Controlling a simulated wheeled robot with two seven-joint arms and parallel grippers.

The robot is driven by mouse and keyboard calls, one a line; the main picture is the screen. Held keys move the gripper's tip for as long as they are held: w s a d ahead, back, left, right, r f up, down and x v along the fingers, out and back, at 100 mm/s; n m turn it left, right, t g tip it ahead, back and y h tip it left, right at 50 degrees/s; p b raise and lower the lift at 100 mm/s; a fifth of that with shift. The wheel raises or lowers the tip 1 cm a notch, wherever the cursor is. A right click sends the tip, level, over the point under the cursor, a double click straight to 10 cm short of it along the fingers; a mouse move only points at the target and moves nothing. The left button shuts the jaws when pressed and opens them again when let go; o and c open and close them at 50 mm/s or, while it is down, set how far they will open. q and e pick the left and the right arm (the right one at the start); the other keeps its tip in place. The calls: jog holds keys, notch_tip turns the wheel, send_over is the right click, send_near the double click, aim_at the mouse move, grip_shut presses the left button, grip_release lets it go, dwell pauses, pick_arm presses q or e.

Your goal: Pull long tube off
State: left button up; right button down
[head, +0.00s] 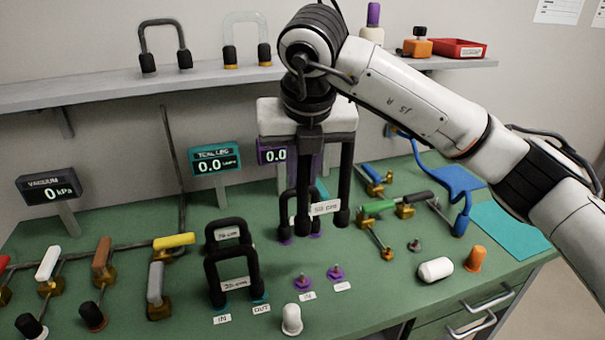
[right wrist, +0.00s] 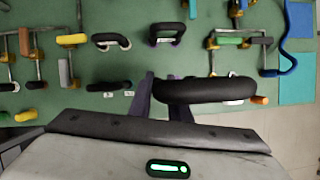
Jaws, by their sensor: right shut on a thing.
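My right gripper (head: 318,145) is shut on the long black tube (head: 345,180), an inverted U whose two legs hang down above the bench. In the right wrist view the tube (right wrist: 210,90) lies across my fingers (right wrist: 162,98). Two small purple ports (head: 303,281) (head: 337,272), bare on top, stand on the bench in front, with labels beside them. The held tube's ends are apart from these ports. A shorter tube with purple ends and a "50 cm" label (head: 325,208) stands behind, partly hidden by the held tube. My left gripper is not in view.
Black tubes (head: 232,278) stand left, the front one at teal ports. Purple (head: 270,152) and teal (head: 215,160) displays stand behind. A white capsule (head: 436,269), orange cap (head: 477,259) and coloured-handle valves surround the ports. A shelf (head: 110,90) runs above.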

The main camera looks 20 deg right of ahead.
notch_tip(320, 180, up, 3)
jog(key=shift+p, duration=0.7)
